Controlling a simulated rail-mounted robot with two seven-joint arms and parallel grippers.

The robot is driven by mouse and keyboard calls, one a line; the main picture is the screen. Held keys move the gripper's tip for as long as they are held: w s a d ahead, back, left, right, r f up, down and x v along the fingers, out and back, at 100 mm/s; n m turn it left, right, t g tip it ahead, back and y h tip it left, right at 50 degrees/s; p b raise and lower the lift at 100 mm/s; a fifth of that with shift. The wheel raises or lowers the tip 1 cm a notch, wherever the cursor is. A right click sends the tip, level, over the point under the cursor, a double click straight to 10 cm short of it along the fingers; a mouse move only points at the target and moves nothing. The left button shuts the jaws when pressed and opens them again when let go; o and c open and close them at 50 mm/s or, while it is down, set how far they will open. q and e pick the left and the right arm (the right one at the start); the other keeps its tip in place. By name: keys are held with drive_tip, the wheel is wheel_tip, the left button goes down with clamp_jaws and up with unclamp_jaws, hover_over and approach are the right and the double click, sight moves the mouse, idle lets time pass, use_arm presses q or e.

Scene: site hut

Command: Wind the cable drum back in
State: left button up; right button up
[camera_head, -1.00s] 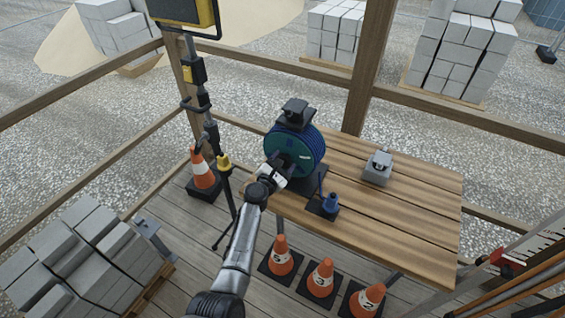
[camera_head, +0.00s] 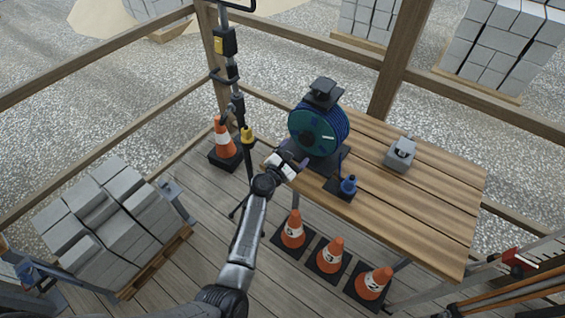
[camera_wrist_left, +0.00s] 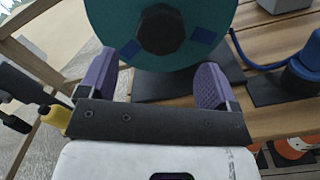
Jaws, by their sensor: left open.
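The cable drum (camera_head: 317,132), with a teal face and blue cable wound round it, stands upright on a dark base on the wooden table. A blue plug end (camera_head: 349,185) sits on a small black plate at the table's front edge, with blue cable running towards the drum. My left gripper (camera_head: 296,164) is open and empty, in front of and below the drum face. In the left wrist view its two purple fingers stand apart, with the drum's dark hub (camera_wrist_left: 162,29) beyond them. The top of the drum is cut off there. My right gripper is not in view.
A grey metal box (camera_head: 400,154) sits on the table (camera_head: 430,205), right of the drum. Several orange cones stand on the floor, some by the table's front. A black stand (camera_head: 238,105) rises left of the drum, and grey blocks (camera_head: 105,220) are stacked at left.

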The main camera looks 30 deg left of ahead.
use_arm(q)
drive_tip(key=s, duration=0.7)
drive_tip(key=shift+a, duration=0.2)
